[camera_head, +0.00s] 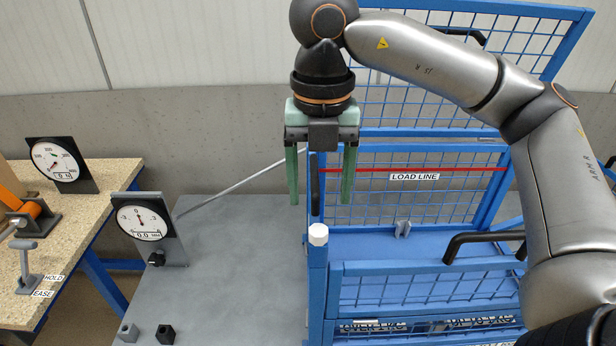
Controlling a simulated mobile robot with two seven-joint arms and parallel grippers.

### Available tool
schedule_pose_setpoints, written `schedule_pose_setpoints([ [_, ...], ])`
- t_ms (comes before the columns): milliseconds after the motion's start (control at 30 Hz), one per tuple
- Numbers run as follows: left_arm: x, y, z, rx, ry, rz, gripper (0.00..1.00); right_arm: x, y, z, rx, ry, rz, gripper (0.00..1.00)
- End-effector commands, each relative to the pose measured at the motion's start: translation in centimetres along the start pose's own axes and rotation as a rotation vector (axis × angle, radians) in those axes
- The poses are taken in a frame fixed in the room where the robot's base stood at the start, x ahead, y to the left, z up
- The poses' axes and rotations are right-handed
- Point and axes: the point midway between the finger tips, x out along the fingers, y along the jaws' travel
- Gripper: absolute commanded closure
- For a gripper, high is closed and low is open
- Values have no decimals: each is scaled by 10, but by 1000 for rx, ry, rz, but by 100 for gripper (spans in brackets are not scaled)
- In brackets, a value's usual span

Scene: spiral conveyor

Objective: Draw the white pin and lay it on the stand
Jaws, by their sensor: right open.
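A white knob-like head (318,235), which looks like the white pin, sits on top of a blue corner post of the cage. Its shaft is hidden inside or behind the post. My left gripper is not in view.
The blue mesh cage (415,268) has black handles and a red load line (412,169). A dial gauge (141,220) stands on the grey platform (240,265), which is mostly bare. A workbench (90,215) with another gauge and a lever is at left.

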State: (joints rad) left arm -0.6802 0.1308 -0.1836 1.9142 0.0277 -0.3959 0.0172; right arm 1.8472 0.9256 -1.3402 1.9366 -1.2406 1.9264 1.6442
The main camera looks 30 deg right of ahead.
Motion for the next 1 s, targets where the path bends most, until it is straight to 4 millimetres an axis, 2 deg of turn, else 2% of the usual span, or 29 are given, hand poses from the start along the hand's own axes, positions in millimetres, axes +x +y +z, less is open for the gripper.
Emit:
schedule_pose_setpoints([
  [500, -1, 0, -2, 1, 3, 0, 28, 93, 0, -2, -5, 7, 1, 28],
  [700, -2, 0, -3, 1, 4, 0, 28, 112, 0, -1, -4, 4, 2, 28],
  [1000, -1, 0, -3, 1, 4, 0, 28, 116, 1, -1, -5, 4, 3, 28],
])
